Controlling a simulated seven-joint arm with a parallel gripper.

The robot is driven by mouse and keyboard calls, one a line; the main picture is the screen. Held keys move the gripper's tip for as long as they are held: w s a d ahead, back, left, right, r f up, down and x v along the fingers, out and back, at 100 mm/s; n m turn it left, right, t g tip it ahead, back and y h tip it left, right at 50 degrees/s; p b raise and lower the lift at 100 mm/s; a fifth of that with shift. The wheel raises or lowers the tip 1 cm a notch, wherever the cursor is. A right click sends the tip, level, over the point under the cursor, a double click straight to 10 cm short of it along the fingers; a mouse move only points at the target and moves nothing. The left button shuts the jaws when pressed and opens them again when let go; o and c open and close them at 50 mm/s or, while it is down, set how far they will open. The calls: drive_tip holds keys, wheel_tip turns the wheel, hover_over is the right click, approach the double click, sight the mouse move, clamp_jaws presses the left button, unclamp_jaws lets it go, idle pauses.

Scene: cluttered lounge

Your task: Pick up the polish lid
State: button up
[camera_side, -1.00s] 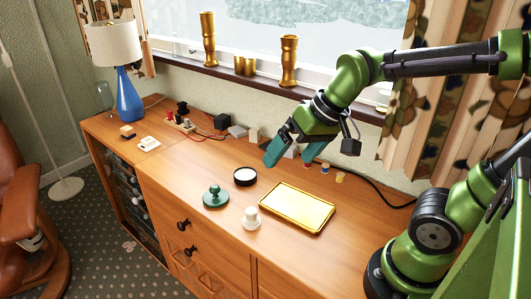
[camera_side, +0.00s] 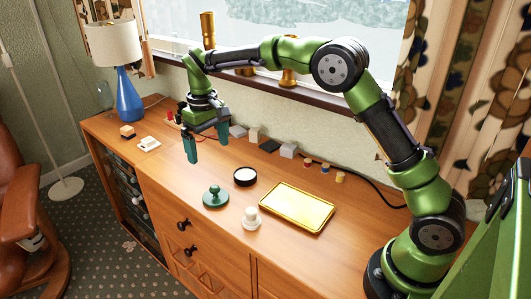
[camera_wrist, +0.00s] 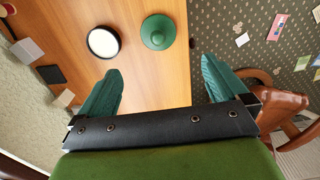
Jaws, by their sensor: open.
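A round dark green lid with a knob on top (camera_side: 215,196) lies on the wooden cabinet top, near its front edge. No label shows which one is the polish lid. My gripper (camera_side: 208,150) has its teal fingers apart and empty, above the cabinet behind the green lid. It touches neither round thing; the wrist view shows the open fingers (camera_wrist: 160,68).
A white knobbed piece (camera_side: 251,218) stands right of the green lid. A yellow tray (camera_side: 297,208) lies further right. Small blocks (camera_side: 288,150) and a cable line the wall side. A blue lamp (camera_side: 129,100) stands at the left end.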

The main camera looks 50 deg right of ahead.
approach(214, 186)
drive_tip(key=f, duration=0.5)
drive_tip(key=shift+s+a+f, duration=0.2)
drive_tip(key=shift+s+a, duration=0.05)
drive_tip(key=shift+s, duration=0.05)
drive_tip(key=shift+w+d+f, duration=0.1)
drive_tip(key=shift+d+f, duration=0.05)
drive_tip(key=shift+f, duration=1.35)
drive_tip(key=shift+w+d+f, duration=0.1)
drive_tip(key=shift+f, duration=1.35)
drive_tip(key=shift+c, duration=0.3)
drive_tip(key=c, duration=0.9)
drive_tip(key=shift+o, duration=0.2)
wheel_tip(214, 186, up, 9)
drive_tip(key=shift+d, duration=0.1)
drive_tip(key=d, duration=1.2)
drive_tip(key=shift+s+d+f, duration=0.1)
drive_tip(key=shift+s+f, duration=0.05)
drive_tip(key=shift+f, duration=2.9)
